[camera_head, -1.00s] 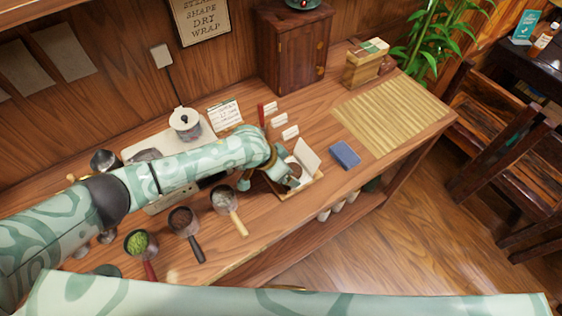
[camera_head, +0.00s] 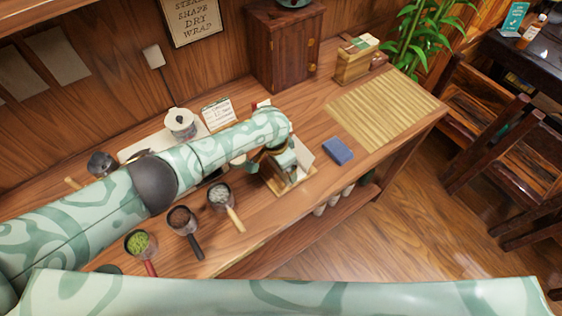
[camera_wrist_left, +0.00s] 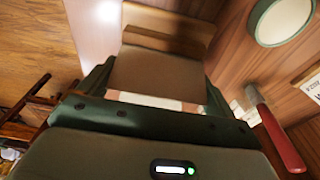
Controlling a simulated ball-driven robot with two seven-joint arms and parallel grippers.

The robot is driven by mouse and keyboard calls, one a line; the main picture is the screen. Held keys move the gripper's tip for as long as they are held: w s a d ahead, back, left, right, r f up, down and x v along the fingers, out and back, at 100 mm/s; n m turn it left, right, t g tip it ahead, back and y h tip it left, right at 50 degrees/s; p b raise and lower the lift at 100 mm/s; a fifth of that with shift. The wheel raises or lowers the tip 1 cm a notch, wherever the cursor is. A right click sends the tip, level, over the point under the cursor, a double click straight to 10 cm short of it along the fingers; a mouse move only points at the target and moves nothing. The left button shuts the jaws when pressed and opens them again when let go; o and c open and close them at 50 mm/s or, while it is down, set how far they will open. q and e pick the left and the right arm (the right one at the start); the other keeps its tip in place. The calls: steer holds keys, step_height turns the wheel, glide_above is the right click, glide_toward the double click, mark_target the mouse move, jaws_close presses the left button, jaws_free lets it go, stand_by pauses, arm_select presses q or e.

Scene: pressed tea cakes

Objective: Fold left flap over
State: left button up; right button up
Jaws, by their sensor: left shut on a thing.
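My left gripper (camera_head: 284,180) is at the small wooden tray (camera_head: 303,183) near the table's front edge. A pale upright wrapper flap (camera_head: 304,151) shows just right of it. In the left wrist view, a flat grey-beige sheet (camera_wrist_left: 155,75), which looks like a wrapper flap, lies between the fingers of my left gripper (camera_wrist_left: 158,85). The gripper is shut on it. A pale, reddish-edged strip shows below the sheet. My wrist hides most of the tray's contents, and I cannot see a tea cake. My right gripper is not in view.
A blue block (camera_head: 338,151) lies right of the tray. A bamboo mat (camera_head: 385,108) covers the right end. Handled cups (camera_head: 222,196) stand left of the tray, and a white pot (camera_head: 181,123) is behind my arm. A red-handled tool (camera_wrist_left: 280,140) is close in the wrist view.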

arm_select(q)
steer(key=shift+f, duration=0.1)
steer(key=o, duration=0.7)
step_height(320, 180, up, 16)
steer(key=s+a+p, duration=0.1)
steer(key=a+p, duration=0.1)
steer(key=p, duration=0.5)
steer(key=shift+s, duration=0.3)
steer(key=shift+a, duration=0.1)
